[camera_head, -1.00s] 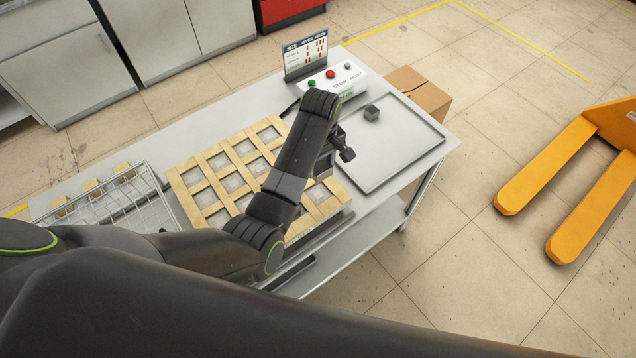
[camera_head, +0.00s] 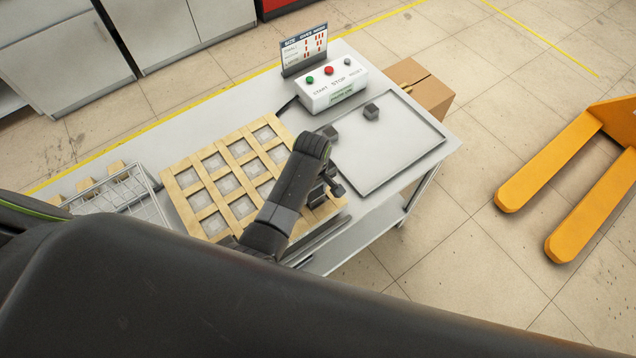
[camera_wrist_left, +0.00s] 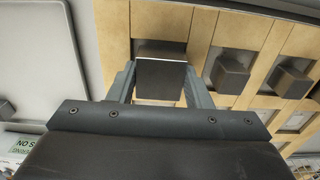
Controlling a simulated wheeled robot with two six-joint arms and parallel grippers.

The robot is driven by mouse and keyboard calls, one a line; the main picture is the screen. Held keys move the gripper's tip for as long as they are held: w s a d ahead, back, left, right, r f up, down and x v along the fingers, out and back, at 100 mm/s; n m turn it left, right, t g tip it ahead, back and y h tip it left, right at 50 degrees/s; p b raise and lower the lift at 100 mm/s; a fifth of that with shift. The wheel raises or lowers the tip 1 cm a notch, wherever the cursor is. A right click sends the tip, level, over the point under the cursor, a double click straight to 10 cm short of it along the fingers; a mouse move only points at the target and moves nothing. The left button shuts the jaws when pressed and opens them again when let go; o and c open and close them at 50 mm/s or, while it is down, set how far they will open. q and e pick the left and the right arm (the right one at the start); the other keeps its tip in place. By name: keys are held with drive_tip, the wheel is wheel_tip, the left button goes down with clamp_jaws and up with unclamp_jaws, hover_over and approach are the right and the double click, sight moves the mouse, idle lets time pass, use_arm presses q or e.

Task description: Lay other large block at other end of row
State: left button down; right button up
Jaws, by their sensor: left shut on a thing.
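My left gripper (camera_head: 328,186) is over the right-hand part of the wooden grid (camera_head: 212,208), on the side by the tray. In the left wrist view it is shut on a dark grey block (camera_wrist_left: 160,80), with a finger on each side. The held block overlaps a square cell of the grid; I cannot tell whether it touches the bottom. Two more grey blocks, a near one (camera_wrist_left: 231,75) and a farther one (camera_wrist_left: 290,81), sit at neighbouring cells in that view. My arm hides these cells in the head view. My right gripper is not in view.
A shallow grey tray (camera_head: 385,160) lies right of the grid, with one dark block (camera_head: 371,111) in it and another (camera_head: 329,133) at its left side. A button box (camera_head: 333,90) and sign (camera_head: 304,48) stand behind. A wire basket (camera_head: 118,195) is at left.

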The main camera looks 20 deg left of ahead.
use_arm(q)
drive_tip(key=shift+w+f, duration=0.15)
drive_tip(key=shift+w, duration=0.4)
drive_tip(key=shift+s, duration=0.25)
drive_tip(key=c, duration=1.1)
unclamp_jaws()
drive_tip(key=shift+s, duration=0.2)
drive_tip(key=o, duration=0.4)
drive_tip(key=shift+w+f, duration=0.1)
drive_tip(key=shift+w, duration=0.05)
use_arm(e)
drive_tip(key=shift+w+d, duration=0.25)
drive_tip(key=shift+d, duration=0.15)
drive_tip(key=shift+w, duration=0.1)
